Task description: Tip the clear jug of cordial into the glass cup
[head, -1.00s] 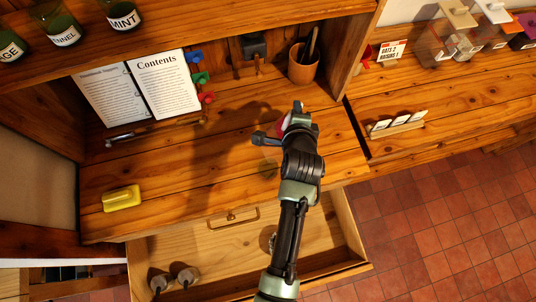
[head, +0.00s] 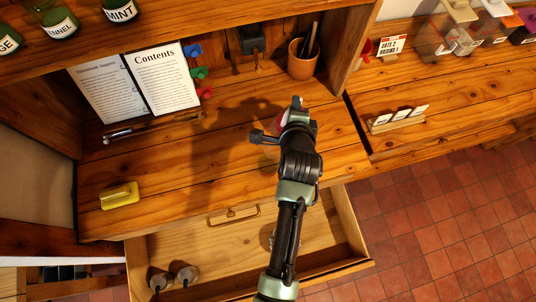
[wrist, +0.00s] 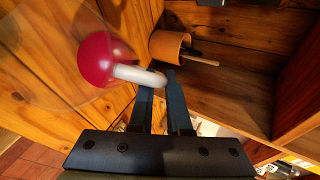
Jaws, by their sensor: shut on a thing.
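My gripper (wrist: 155,88) is shut on the pale handle (wrist: 138,76) of the clear jug. Deep pink-red cordial (wrist: 102,52) shows as a rounded mass beside the handle in the wrist view. The jug's clear walls are very faint, and its exact tilt is hard to tell. In the head view my gripper (head: 282,125) is above the wooden worktop, with a small bit of red showing beside it. The glass cup cannot be made out with certainty. A small glassy shape (head: 270,238) in the open drawer is mostly hidden by my arm.
A terracotta pot (head: 302,62) with dark tools stands at the back right. A yellow block (head: 121,196) lies at the front left. An open drawer (head: 215,240) juts out below. The middle left worktop is clear.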

